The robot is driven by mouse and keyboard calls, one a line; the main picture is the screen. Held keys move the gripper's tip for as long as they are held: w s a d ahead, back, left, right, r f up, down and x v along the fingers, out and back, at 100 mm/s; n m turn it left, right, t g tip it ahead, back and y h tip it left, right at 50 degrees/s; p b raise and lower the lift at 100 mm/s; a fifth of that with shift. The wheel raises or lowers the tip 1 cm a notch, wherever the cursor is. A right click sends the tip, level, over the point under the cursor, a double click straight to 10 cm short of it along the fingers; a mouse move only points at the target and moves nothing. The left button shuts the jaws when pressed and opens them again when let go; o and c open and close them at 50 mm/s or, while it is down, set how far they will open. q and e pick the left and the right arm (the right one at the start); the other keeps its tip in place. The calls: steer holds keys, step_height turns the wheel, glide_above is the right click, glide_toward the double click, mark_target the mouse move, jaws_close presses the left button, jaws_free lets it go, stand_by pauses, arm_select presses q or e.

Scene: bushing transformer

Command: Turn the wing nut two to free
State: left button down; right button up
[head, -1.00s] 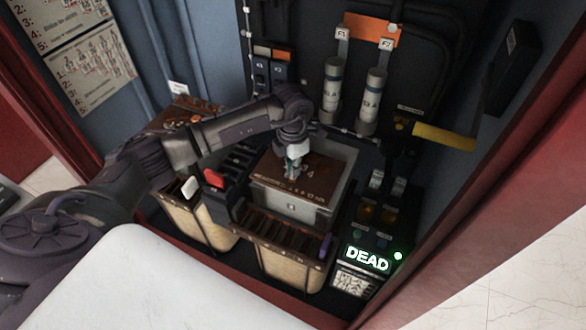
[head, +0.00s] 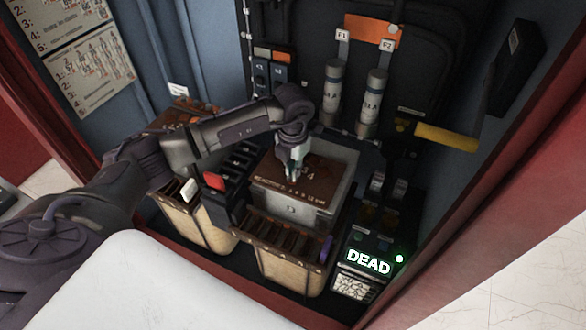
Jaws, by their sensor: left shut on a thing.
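My left gripper (head: 291,172) points down onto the brown top plate (head: 325,172) of a grey box (head: 292,207) in the middle of the cabinet. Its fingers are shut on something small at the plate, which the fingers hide. I take this to be a wing nut, but its shape cannot be made out, nor can I tell which number it carries. White markings show on the plate beside and in front of the fingers. My right gripper is not in view.
Two grey fuse cylinders (head: 332,92) stand behind the box. A yellow handle (head: 446,137) juts out at right. A panel (head: 368,262) lit "DEAD" stands front right. Tan bins (head: 292,272) and a red switch (head: 214,180) crowd the front and left.

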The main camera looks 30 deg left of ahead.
arm_select(q)
steer(key=shift+s+d+f, duration=0.1)
steer(key=shift+s+f, duration=0.2)
steer(key=shift+f, duration=0.15)
steer(key=c, duration=1.3)
jaws_free()
steer(key=shift+c, duration=0.2)
steer(key=shift+o, duration=0.3)
steer(key=shift+w, duration=0.1)
steer(key=shift+w+r, duration=0.1)
steer(key=shift+r, duration=0.1)
steer(key=shift+r, duration=0.15)
step_height(320, 180, up, 12)
steer(key=shift+f, duration=0.2)
steer(key=shift+f, duration=0.1)
